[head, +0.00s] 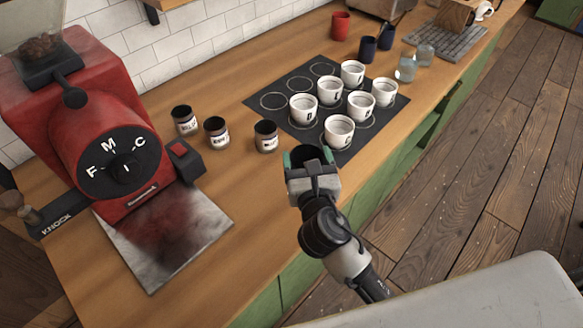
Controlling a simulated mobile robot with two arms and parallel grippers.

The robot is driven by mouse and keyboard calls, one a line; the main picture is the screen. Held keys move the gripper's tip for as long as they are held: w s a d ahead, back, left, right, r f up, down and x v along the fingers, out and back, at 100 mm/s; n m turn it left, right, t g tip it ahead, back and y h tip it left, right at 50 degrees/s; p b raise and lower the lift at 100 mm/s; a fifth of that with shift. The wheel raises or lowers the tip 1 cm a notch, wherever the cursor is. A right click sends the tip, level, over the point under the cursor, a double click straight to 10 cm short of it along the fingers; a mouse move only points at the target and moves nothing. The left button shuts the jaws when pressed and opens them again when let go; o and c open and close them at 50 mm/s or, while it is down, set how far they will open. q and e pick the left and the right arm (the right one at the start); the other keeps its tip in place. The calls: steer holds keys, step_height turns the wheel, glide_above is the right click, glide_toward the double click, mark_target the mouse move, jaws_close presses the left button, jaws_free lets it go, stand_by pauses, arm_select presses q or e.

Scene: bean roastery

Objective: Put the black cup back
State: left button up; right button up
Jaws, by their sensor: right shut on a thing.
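My right gripper (308,162) is low over the counter, at the front left corner of the black mat (384,125). It is shut on a dark thing, the black cup (307,154), which shows only in part between the green-tipped fingers; the gripper hides the rest. I cannot tell whether the cup touches the counter. The mat has printed rings. Several white cups stand on it, the nearest one (339,132) just right of my gripper. Several rings at the mat's back left are empty, one of them here (273,101). My left gripper is not in view.
Three dark labelled jars stand left of my gripper, the nearest one (266,137) close by. A red grinder (85,110) is at the left. A red cup (340,26), two dark blue cups (367,49) and glasses (406,68) stand behind the mat. The counter's front edge is close.

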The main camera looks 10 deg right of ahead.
steer(key=shift+w+a+f+b, duration=0.4)
steer(key=shift+w+f, duration=0.35)
steer(key=shift+f, duration=0.45)
steer(key=shift+w+a+f+b, duration=0.25)
steer(key=shift+w+a+f, duration=0.2)
steer(key=shift+w+f, duration=0.6)
steer(key=shift+w+a+f+b, duration=0.35)
steer(key=shift+w+a+f, duration=0.15)
steer(key=shift+f, duration=0.9)
steer(key=shift+f, duration=0.1)
steer(key=o, duration=1.1)
steer(key=shift+c, duration=0.2)
steer(key=shift+s, duration=0.1)
steer(key=s, duration=0.3)
steer(key=s+b, duration=0.1)
steer(key=s, duration=0.3)
steer(key=s+b, duration=0.1)
steer(key=s, duration=0.2)
steer(key=shift+s+a, duration=0.3)
steer(key=shift+a, duration=0.1)
steer(key=shift+s+a, duration=0.1)
steer(key=shift+s, duration=0.55)
